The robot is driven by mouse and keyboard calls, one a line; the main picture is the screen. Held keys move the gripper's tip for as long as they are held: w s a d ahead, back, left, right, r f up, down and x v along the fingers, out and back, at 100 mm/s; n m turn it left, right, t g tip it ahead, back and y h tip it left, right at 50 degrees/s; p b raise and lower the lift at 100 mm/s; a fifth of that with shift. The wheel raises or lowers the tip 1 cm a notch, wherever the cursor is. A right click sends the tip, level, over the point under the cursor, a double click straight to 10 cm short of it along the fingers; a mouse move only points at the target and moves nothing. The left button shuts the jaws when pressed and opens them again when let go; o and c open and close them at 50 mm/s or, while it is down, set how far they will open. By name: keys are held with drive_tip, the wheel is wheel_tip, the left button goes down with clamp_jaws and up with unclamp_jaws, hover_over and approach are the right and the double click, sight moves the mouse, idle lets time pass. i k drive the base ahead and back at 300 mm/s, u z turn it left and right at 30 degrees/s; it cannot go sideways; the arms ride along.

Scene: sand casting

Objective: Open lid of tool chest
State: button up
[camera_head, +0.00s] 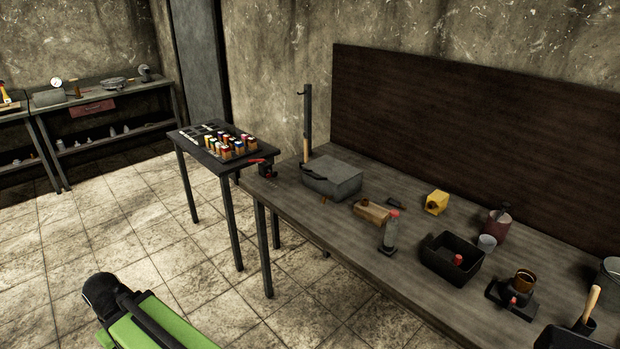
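A grey box (333,179) stands at the far left end of the long workbench. It looks shut, with a flat top and a dark handle-like piece at its left side. It may be the tool chest, but I cannot tell for sure. A green and black part of my own body shows at the bottom left, over the floor and well apart from the bench. No gripper fingers show.
The long workbench (405,296) holds a wooden block (371,211), a red-capped bottle (390,232), a black bin (437,262) and a yellow object (436,202). A small table (196,147) with several coloured containers stands beyond its left end. The tiled floor (130,230) at left is clear.

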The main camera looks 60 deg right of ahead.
sight(337, 172)
drive_tip(key=z, duration=0.1)
drive_tip(key=i, duration=0.9)
drive_tip(key=u, duration=0.1)
